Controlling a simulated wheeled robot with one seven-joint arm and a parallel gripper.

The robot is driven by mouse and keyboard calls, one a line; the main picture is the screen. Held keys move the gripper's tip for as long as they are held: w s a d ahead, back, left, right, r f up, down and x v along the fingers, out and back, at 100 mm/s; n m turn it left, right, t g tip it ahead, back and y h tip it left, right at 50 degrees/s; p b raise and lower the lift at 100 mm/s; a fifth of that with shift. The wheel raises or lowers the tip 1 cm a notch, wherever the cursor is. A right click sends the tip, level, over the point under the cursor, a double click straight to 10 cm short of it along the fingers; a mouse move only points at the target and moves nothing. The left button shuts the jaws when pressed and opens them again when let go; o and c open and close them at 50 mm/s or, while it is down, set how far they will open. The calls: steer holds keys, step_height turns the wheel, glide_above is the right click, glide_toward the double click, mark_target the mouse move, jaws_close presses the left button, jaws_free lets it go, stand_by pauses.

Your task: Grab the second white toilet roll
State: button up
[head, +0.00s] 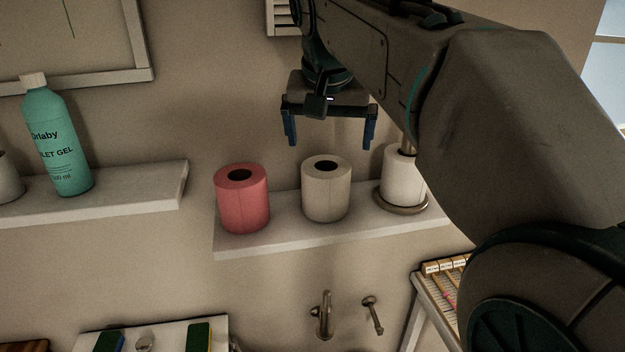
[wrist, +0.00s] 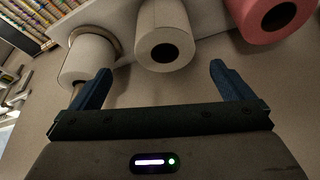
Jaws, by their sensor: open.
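A white toilet roll (head: 326,190) stands upright on a white wall shelf (head: 300,228), between a pink roll and another white roll. It also shows in the wrist view (wrist: 165,42), top centre. The other white roll (head: 402,175) stands on a round holder at the right, partly hidden by my arm; it shows in the wrist view (wrist: 90,58) at the left. My gripper (head: 330,142) is open and empty, above the shelf. In the wrist view my fingers (wrist: 160,84) point toward the middle white roll, which lies between their directions. The fingers do not touch it.
The pink roll (head: 242,198) stands close to the left of the middle roll. A green gel bottle (head: 57,140) stands on another shelf (head: 125,198) at the left. Taps (head: 323,315) are on the wall below. A rack of small coloured items (head: 443,285) is at the lower right.

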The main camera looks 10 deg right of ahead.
mark_target(326, 177)
steer(key=x, duration=0.6)
steer(key=shift+w+f, duration=0.1)
steer(key=shift+f, duration=0.15)
steer(key=shift+a+p+x, duration=0.15)
steer(key=shift+p+x, duration=0.3)
steer(key=shift+x, duration=0.85)
steer(key=shift+a+p+x, duration=0.15)
steer(key=shift+p+x, duration=0.3)
steer(key=shift+x, duration=0.9)
steer(key=c, duration=1)
